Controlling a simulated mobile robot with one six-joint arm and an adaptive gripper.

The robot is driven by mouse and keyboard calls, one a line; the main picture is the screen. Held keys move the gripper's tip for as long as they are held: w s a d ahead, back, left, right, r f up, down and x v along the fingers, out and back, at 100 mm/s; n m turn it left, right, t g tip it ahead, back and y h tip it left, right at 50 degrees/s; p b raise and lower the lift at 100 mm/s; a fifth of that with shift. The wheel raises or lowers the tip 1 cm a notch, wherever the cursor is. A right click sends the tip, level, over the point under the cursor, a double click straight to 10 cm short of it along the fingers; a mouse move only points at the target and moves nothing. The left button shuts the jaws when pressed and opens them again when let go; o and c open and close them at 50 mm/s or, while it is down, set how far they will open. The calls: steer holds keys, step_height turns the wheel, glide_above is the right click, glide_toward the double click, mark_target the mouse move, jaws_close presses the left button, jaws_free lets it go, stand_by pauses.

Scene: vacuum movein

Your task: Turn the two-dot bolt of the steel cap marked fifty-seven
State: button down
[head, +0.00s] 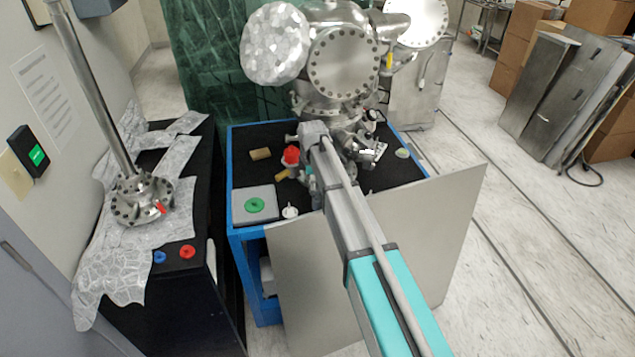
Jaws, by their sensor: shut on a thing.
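My arm reaches forward from the bottom of the head view to the steel vacuum chamber on the blue-framed table. Its far end is beside the chamber's lower part. The jaws of my gripper are hidden behind the arm, so what they touch does not show. A round steel cap (343,62) with a ring of bolts faces me on the chamber. Another round steel cap (417,22) is at the upper right. The number marks and bolt dots are too small to read, so I cannot tell which cap is fifty-seven.
The blue-framed table (234,160) holds a grey plate with a green ring (254,205), a red part (291,155) and small blocks. A grey panel (300,285) leans in front. A bolted flange with a tall tube (143,199) stands on foil at left. Boxes are at right.

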steer(key=shift+w+a, duration=0.2)
steer(key=shift+a, duration=0.05)
steer(key=c, duration=0.6)
jaws_free()
steer(key=shift+c, duration=0.2)
steer(key=shift+d, duration=0.1)
steer(key=shift+c, duration=1.4)
steer(key=d+r+y+p, duration=0.4)
steer(key=d+r+p, duration=0.1)
steer(key=r+p, duration=0.6)
steer(key=shift+s+d+r+y, duration=0.2)
steer(key=shift+r+y, duration=0.1)
steer(key=shift+r, duration=0.6)
steer(key=shift+f, duration=0.15)
steer(key=b+x, duration=1.2)
steer(key=x, duration=0.1)
steer(key=shift+a+f, duration=0.1)
steer(key=shift+f, duration=0.15)
